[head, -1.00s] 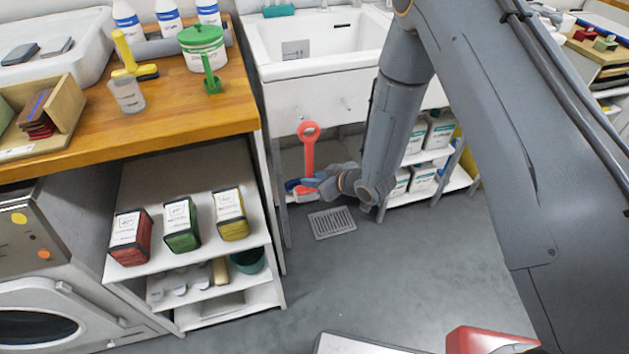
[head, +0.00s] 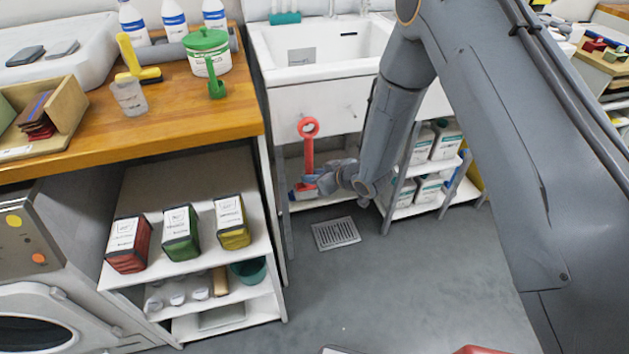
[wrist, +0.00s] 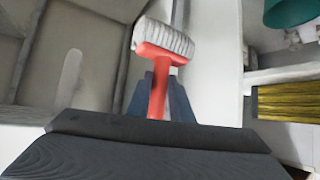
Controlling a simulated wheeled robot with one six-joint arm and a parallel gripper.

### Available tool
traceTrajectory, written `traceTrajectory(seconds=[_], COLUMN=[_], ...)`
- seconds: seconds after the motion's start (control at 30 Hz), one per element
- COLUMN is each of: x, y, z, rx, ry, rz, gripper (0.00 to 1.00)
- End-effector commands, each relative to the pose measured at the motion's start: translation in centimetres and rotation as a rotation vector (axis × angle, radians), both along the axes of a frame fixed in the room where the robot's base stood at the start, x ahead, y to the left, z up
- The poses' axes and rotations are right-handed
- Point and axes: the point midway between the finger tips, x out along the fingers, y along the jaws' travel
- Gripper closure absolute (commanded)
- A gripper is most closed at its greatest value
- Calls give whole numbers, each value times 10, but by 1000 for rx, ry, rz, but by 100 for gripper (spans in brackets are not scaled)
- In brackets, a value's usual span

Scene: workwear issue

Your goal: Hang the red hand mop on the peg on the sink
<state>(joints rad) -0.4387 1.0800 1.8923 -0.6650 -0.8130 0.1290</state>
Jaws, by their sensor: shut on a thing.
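The red hand mop (head: 309,152) hangs upright in front of the white sink (head: 318,94), its ring end up beside the lower front face. My gripper (head: 312,181) is shut on its handle low down, near the head. In the wrist view the mop's pale ribbed head (wrist: 166,39) and red handle (wrist: 158,92) show between my fingers. I cannot tell whether a peg is inside or behind the ring.
A low rack (head: 437,185) with white bottles stands right, behind my arm. A floor grate (head: 336,233) lies below. The grey floor in front is clear.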

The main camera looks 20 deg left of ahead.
Motion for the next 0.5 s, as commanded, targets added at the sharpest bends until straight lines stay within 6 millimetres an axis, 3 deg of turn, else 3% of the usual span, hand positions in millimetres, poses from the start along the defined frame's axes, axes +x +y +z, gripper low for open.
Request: traceTrajectory(seconds=[0.5], x=[22], y=[14], z=[-7], rx=[0], ry=[-2], rz=[1], gripper=[100])
